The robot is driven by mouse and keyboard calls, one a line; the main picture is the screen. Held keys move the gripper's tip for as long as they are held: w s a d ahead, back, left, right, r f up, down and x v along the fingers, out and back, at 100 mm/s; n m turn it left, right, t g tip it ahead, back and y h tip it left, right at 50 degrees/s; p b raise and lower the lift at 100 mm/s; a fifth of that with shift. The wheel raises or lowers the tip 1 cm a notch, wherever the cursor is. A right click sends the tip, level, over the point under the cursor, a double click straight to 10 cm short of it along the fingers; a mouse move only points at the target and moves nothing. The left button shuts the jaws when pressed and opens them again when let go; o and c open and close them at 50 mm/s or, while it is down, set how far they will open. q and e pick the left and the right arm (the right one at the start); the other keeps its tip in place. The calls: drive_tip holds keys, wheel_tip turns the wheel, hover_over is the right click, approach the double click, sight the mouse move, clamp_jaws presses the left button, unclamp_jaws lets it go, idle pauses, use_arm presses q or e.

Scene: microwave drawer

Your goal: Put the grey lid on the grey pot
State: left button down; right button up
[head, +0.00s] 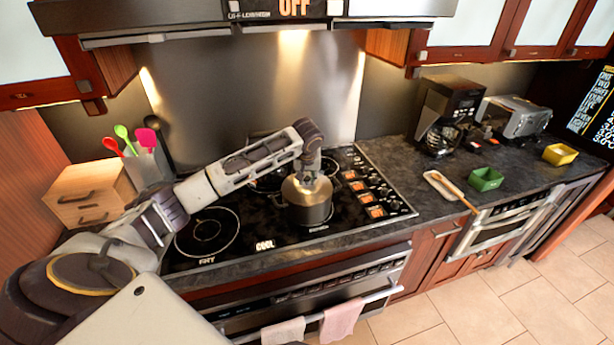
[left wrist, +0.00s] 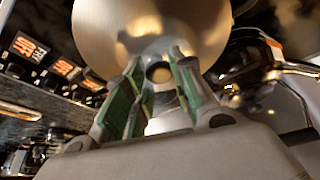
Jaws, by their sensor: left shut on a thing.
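The grey pot (head: 308,213) stands on a front burner of the black stove. The grey lid (head: 294,190) is level over the pot's mouth, at its rim. I cannot tell whether it is fully seated. My left gripper (head: 307,178) comes down from above and is shut on the lid's knob. In the left wrist view the gripper's green-padded fingers (left wrist: 157,78) stand on both sides of the knob, with the round lid (left wrist: 150,28) beyond them. The pot is hidden behind the lid there. My right gripper is not in view.
Burner controls (head: 375,195) line the stove's right side. A wooden drawer box (head: 90,190) and a utensil holder (head: 150,167) stand at left. A coffee maker (head: 447,118), a green bowl (head: 486,180) and a yellow bowl (head: 560,154) are on the right counter. The range hood hangs above.

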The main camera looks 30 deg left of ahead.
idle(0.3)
use_arm(q)
drive_tip(key=c, duration=1.1)
unclamp_jaws()
drive_tip(key=o, duration=0.5)
drive_tip(key=shift+c, duration=0.2)
drive_tip(key=shift+r, duration=0.15)
drive_tip(key=shift+r, duration=3.35)
drive_tip(key=shift+s+f, duration=0.1)
drive_tip(key=shift+s, duration=0.05)
